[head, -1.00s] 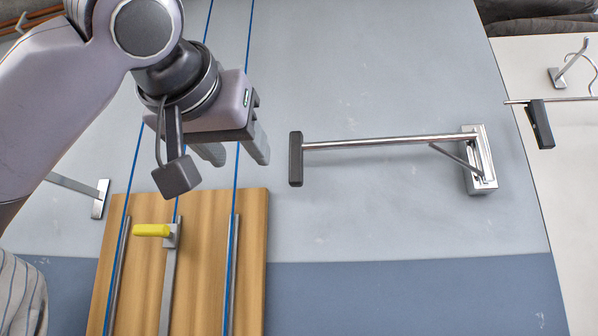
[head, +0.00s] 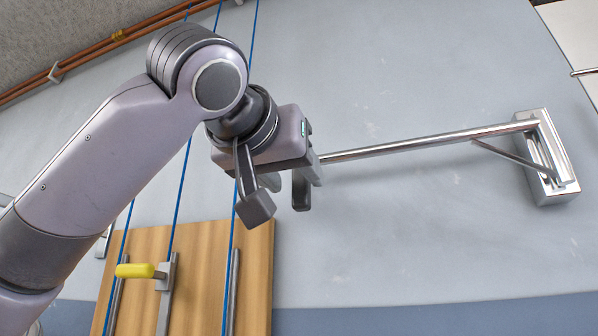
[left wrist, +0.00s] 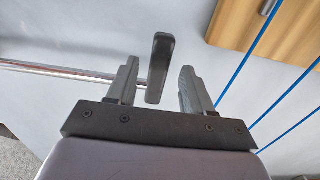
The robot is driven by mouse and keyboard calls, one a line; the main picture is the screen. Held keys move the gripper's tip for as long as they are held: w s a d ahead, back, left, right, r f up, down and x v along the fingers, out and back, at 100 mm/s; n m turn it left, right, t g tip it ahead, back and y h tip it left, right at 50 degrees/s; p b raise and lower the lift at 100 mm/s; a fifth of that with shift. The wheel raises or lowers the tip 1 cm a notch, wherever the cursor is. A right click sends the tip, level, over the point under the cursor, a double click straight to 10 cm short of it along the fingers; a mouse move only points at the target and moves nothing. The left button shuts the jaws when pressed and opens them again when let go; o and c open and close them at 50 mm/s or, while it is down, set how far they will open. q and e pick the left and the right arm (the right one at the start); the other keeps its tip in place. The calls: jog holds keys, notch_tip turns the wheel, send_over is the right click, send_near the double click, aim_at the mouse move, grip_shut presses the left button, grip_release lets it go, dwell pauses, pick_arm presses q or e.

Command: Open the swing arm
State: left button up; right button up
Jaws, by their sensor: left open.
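The swing arm (head: 420,144) is a shiny metal bar with a diagonal brace, reaching left from a metal wall bracket (head: 546,158) on the grey wall. Its black end grip (head: 301,192) is partly hidden behind my left gripper (head: 308,172) in the head view. In the left wrist view, my left gripper (left wrist: 158,88) is open, and the black end grip (left wrist: 160,68) shows between its two fingers, with a visible gap to the right finger. I cannot tell whether any finger touches it. The bar (left wrist: 55,70) runs in from the left behind the left finger. My right gripper is not in view.
A wooden board (head: 258,270) with metal rails and a yellow handle (head: 140,271) is at the lower left. Blue lines (head: 186,150) run up the wall from it. Copper pipes (head: 100,45) run along the top left. The wall below the swing arm is clear.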

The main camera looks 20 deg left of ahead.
pick_arm(q)
jog(key=shift+w, duration=1.25)
jog(key=shift+d, duration=0.1)
jog(key=shift+c, duration=0.3)
grip_shut()
jog(key=shift+s, duration=0.15)
